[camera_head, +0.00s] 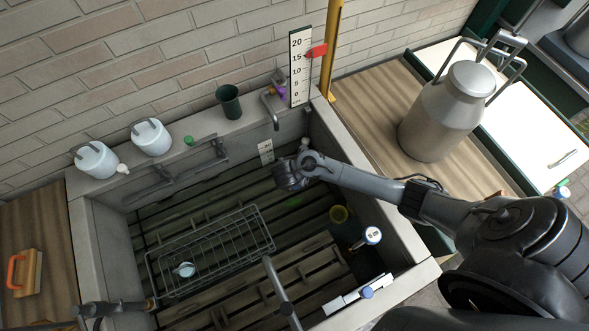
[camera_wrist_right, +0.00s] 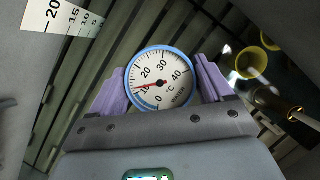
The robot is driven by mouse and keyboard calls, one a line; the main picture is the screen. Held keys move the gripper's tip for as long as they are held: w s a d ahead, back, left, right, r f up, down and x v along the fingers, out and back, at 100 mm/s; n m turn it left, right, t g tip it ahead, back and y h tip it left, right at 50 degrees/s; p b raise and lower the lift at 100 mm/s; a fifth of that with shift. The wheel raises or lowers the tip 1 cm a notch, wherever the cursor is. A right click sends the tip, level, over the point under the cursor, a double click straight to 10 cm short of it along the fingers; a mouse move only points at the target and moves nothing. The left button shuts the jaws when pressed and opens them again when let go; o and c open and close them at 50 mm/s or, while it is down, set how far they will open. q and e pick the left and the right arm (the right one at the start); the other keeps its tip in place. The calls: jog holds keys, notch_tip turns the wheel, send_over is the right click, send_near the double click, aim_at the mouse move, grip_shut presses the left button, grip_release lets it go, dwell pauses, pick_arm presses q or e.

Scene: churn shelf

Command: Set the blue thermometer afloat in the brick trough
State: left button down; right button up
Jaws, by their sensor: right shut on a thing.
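The blue thermometer (camera_wrist_right: 160,78) is a round white dial with a blue rim. In the right wrist view it sits between the purple fingers of my right gripper (camera_wrist_right: 160,85), which is shut on it. In the head view my right gripper (camera_head: 288,174) hangs over the far part of the trough (camera_head: 83,240). The thermometer cannot be made out there. The trough has thick grey walls and dark slats across its inside. I cannot tell the water level. My left gripper is not clearly in view.
A wire basket (camera_head: 262,228) is at the trough's left. White jars (camera_head: 152,137) and a green cup (camera_head: 229,101) stand behind. A milk can (camera_head: 446,112) stands right.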

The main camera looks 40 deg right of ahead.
notch_tip(320, 180, down, 7)
jog(key=b, duration=0.5)
jog(key=shift+f, duration=0.2)
jog(key=shift+f+b, duration=0.6)
jog(key=shift+f, duration=0.35)
jog(key=o, duration=1)
